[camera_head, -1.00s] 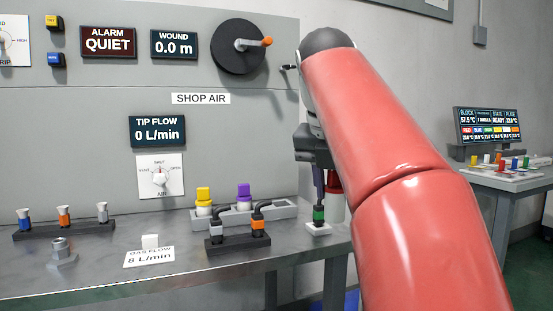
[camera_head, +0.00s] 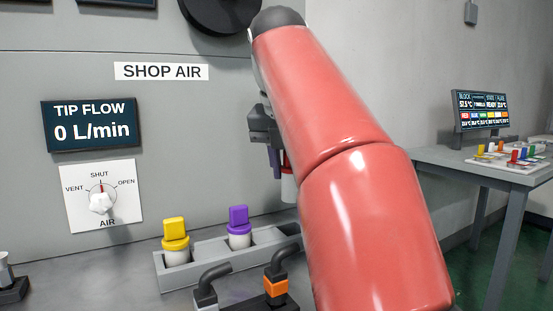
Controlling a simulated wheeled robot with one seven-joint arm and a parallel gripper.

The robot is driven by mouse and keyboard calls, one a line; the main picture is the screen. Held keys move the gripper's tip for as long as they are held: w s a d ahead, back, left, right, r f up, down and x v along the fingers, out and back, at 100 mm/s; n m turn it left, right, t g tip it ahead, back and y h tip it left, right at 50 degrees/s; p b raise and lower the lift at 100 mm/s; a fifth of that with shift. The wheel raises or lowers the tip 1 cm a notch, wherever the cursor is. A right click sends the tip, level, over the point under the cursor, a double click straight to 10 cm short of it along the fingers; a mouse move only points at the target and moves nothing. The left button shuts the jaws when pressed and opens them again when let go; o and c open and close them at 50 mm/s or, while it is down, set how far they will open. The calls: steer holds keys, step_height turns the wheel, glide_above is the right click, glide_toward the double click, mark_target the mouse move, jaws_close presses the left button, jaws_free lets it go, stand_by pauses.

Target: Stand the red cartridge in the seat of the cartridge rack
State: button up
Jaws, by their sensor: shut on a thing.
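The cartridge rack (camera_head: 174,279) is a long grey tray below the shop air panel. A yellow-capped cartridge (camera_head: 175,238) stands at its left and a purple-capped cartridge (camera_head: 239,226) near its middle. The right end of the rack shows an open seat, partly hidden by my arm. My gripper (camera_head: 277,164) is above and behind the rack's right end, half covered by my red arm. It is shut on the red cartridge (camera_head: 288,187), of which a white body and a little red show. The cartridge hangs upright, clear of the rack as far as I can see.
Black bent fittings with grey and orange (camera_head: 276,287) collars stand just in front of the rack. The air knob (camera_head: 101,202) is on the wall panel at left. A side table (camera_head: 450,158) with coloured pieces and a screen (camera_head: 483,111) stands at right.

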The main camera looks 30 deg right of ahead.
stand_by(0.4)
steer(key=shift+s+f+b, duration=0.1)
steer(key=shift+f+b, duration=1.55)
steer(key=shift+f, duration=0.65)
steer(key=shift+p, duration=0.6)
steer(key=shift+f+b, duration=1.3)
steer(key=shift+f, duration=0.65)
steer(key=o, duration=1.5)
steer(key=shift+c, duration=0.2)
steer(key=shift+r, duration=0.25)
